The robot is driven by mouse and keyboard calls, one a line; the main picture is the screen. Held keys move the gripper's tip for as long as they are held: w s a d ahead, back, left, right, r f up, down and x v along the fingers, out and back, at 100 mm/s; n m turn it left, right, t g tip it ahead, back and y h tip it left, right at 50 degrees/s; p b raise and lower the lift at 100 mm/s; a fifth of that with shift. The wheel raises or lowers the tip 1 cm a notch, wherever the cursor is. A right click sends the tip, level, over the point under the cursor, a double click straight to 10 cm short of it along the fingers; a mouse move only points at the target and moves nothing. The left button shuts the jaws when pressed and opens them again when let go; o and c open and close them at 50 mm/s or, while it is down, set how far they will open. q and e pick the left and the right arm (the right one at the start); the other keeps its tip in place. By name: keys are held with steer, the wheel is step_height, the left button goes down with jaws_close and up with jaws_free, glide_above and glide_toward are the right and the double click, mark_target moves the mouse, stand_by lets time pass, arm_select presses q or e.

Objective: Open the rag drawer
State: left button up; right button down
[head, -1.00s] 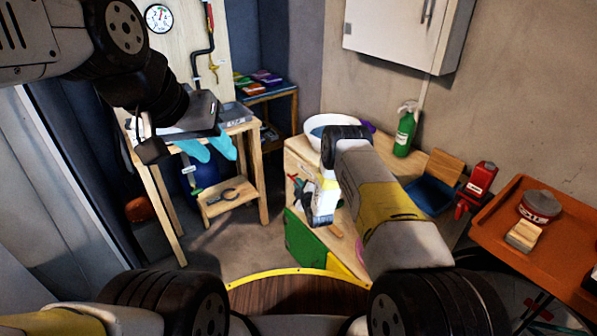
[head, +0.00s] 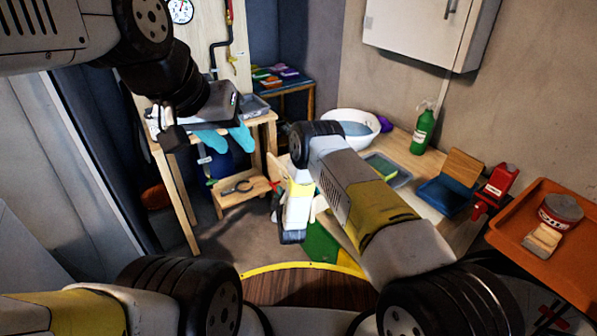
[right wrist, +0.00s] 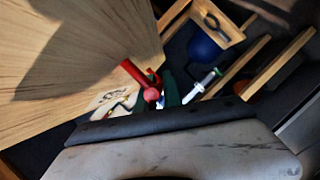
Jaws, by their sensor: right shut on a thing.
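The wooden workbench (head: 408,158) on the right holds the drawer area at its left end, mostly hidden behind my right arm. My right gripper (head: 291,236) is low at that end, and its fingertips are hidden. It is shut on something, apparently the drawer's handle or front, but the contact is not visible. In the right wrist view a pale wooden surface (right wrist: 70,60) fills the upper left. A red-handled item (right wrist: 140,80) and a white-handled tool (right wrist: 202,86) show beyond a dark bar. My left gripper (head: 166,127) hangs above the left table; its opening is unclear.
A white basin (head: 350,117), green spray bottle (head: 423,130), blue bin (head: 443,197) and red container (head: 500,182) stand on the workbench. An orange tray (head: 525,242) is at the far right. A green panel (head: 320,243) is low below my right arm. Floor left of it is free.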

steer(key=s+a, duration=0.8)
steer(key=a, duration=0.3)
steer(key=shift+s, duration=0.1)
steer(key=c, duration=1.5)
jaws_free()
